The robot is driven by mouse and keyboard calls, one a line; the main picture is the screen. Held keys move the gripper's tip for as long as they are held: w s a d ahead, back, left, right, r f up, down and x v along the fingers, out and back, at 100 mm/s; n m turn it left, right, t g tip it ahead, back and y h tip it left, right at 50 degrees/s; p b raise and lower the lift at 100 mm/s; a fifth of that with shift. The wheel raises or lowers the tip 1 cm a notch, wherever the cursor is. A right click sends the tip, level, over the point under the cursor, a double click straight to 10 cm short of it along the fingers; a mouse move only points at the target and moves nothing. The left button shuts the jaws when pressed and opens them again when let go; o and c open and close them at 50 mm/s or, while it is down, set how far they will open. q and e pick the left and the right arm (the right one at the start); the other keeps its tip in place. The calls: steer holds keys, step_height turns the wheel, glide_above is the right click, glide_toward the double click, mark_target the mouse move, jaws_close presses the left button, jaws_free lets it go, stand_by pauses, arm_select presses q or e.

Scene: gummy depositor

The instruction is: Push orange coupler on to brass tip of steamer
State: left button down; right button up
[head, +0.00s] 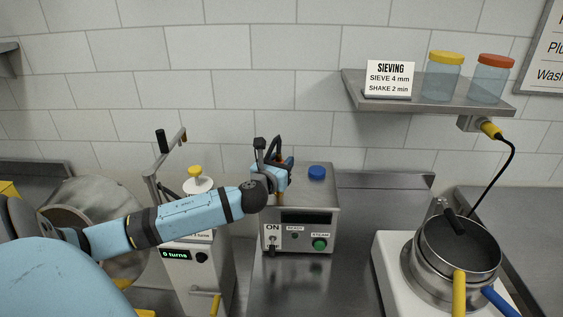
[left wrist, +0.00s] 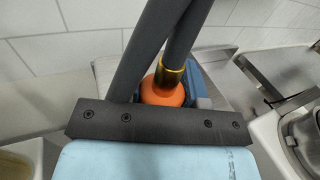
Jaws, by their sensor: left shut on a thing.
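The orange coupler (left wrist: 165,92) shows in the left wrist view, just beyond the dark gripper crossbar, partly hidden by it. The brass tip (left wrist: 172,72) shows directly above the coupler in that picture and looks to touch it; how far they are joined I cannot tell. My left gripper (head: 270,148) is shut on the coupler, as far as I can tell, over the back left of the steamer (head: 303,218). Its dark fingers slant upward in the left wrist view. In the head view the gripper largely hides the coupler and tip. My right gripper is out of view.
A blue cap (head: 317,172) sits on the steamer's top, right of my gripper. A machine with a yellow knob (head: 195,171) stands left under my forearm. A pot (head: 458,247) sits on a burner at right. A shelf (head: 430,97) holds jars and a sign.

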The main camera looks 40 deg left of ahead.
arm_select(q)
steer(key=shift+f, duration=0.1)
steer(key=shift+f+b, duration=0.35)
steer(key=shift+f, duration=0.1)
steer(key=shift+f+b, duration=0.45)
steer(key=shift+f, duration=0.5)
steer(key=c, duration=0.6)
jaws_free()
steer(key=shift+c, duration=0.2)
